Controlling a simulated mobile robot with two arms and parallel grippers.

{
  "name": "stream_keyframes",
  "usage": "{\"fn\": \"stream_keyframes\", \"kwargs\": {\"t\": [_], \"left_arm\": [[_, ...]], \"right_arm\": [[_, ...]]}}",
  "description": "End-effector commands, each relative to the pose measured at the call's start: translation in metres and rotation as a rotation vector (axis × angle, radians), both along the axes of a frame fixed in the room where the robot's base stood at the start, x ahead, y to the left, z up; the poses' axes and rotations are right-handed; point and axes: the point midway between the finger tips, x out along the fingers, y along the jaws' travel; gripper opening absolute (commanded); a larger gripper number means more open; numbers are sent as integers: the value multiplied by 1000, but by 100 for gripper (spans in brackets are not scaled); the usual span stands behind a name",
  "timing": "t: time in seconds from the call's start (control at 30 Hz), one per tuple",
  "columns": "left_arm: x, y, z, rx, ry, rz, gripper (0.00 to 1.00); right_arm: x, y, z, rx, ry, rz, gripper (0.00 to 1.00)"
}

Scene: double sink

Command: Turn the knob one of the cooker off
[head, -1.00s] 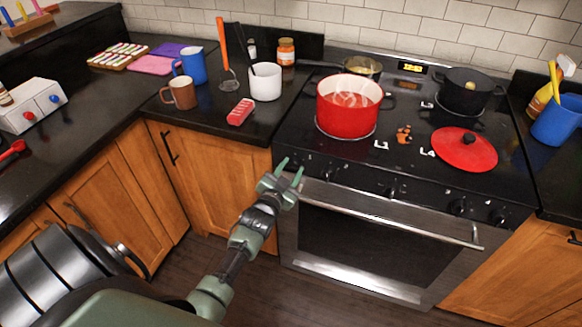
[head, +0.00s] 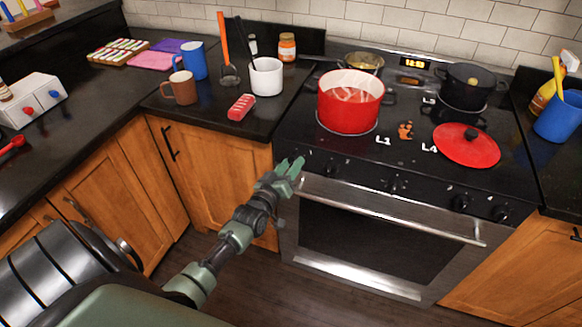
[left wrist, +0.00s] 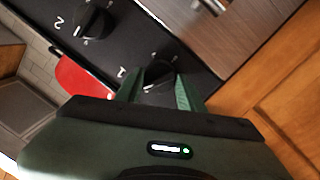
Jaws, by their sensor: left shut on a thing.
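The cooker (head: 400,165) has a black top and a row of black knobs along its front. In the left wrist view, knob one (left wrist: 158,73) is a black knob beside a white "1", between the two green fingers of my left gripper (left wrist: 160,90). Those fingers are shut on it. In the head view, my left gripper (head: 291,168) is at the left end of the knob row and largely hides knob one. Knob two (left wrist: 95,22), beside a white "2", is clear of the gripper. My right gripper is not in view.
A red pot (head: 348,108) stands on the front left burner. A red lid (head: 466,146) lies at the front right, with a black pot (head: 467,84) behind. The oven handle (head: 390,211) runs across below the knobs. Wooden cabinets (head: 215,165) stand left of the cooker.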

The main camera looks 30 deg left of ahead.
Motion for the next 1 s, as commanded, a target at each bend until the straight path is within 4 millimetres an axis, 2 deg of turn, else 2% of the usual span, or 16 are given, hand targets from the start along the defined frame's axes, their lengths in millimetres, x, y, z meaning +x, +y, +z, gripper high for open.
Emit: {"fn": "stream_keyframes", "kwargs": {"t": [0.2,0.5,1.0], "left_arm": [[0,0,-3,-181,-45,-1,0],[0,1,-3,-365,-89,0,0],[0,1,-1,-458,-112,1,0]], "right_arm": [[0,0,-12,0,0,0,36],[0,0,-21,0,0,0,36],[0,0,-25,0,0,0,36]]}}
